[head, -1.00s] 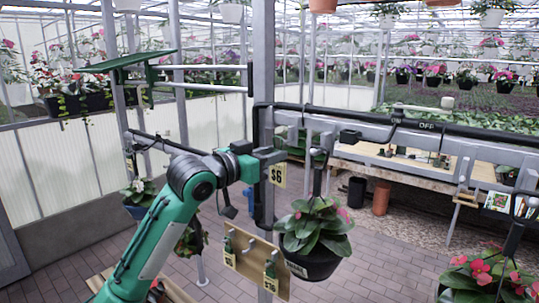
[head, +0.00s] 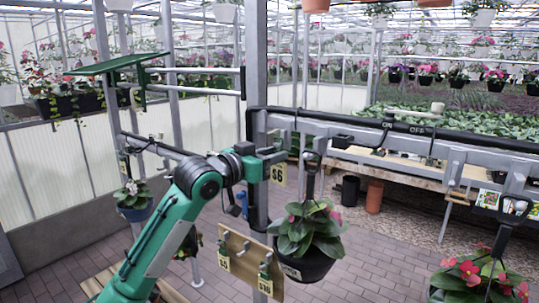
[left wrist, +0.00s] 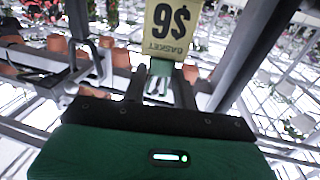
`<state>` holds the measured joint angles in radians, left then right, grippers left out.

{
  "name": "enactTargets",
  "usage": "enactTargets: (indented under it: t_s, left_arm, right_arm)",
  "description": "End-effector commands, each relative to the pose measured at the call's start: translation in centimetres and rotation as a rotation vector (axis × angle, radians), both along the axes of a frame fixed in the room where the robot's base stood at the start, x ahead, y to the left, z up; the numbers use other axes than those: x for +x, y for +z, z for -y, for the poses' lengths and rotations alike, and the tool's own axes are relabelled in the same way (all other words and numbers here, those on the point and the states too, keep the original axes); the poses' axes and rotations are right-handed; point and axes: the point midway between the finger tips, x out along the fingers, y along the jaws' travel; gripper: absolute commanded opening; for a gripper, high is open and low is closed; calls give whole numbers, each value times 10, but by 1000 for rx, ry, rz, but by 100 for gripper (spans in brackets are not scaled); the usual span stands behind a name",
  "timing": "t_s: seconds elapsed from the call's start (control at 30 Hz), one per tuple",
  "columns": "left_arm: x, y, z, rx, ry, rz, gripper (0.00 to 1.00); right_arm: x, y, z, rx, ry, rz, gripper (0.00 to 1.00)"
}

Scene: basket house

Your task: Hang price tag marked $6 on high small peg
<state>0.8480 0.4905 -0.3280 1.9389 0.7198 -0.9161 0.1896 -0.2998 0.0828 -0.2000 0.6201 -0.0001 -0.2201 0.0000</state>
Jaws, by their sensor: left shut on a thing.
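The yellow price tag marked $6 (head: 279,174) hangs from my left gripper (head: 276,156), which is shut on its upper part. The tag also shows upside down in the left wrist view (left wrist: 172,28), at the tips of my left gripper (left wrist: 160,84). A wooden peg board (head: 240,246) is below the gripper and to its left in the head view, clear of the tag. A tag that seems marked $5 (head: 223,261) and one marked $10 (head: 265,284) hang on it. Its pegs are too small to judge heights clearly. My right gripper is out of view.
A grey metal post (head: 257,60) stands just behind my left gripper. A potted plant with broad leaves (head: 307,232) hangs to the right of the board. Another with red flowers (head: 480,275) is at the lower right. A horizontal rail (head: 420,128) runs to the right.

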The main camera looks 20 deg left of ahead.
Motion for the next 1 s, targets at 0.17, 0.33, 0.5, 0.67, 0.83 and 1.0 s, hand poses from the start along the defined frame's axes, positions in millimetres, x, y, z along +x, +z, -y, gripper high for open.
enactTargets:
  t_s: [0.17,0.33,0.5,0.67,0.83,1.0]
  left_arm:
    - [3,0,1,0,0,0,16]
    - [3,0,1,0,0,0,16]
    - [4,0,1,-1,0,-1,16]
    - [5,-1,1,-1,0,-1,16]
    - [5,-1,1,0,0,0,16]
    - [5,-4,1,-1,1,0,16]
  right_arm:
    - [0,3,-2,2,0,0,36]
    - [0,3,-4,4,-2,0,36]
    - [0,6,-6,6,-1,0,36]
    - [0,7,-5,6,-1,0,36]
    - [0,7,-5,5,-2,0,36]
    - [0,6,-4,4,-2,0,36]
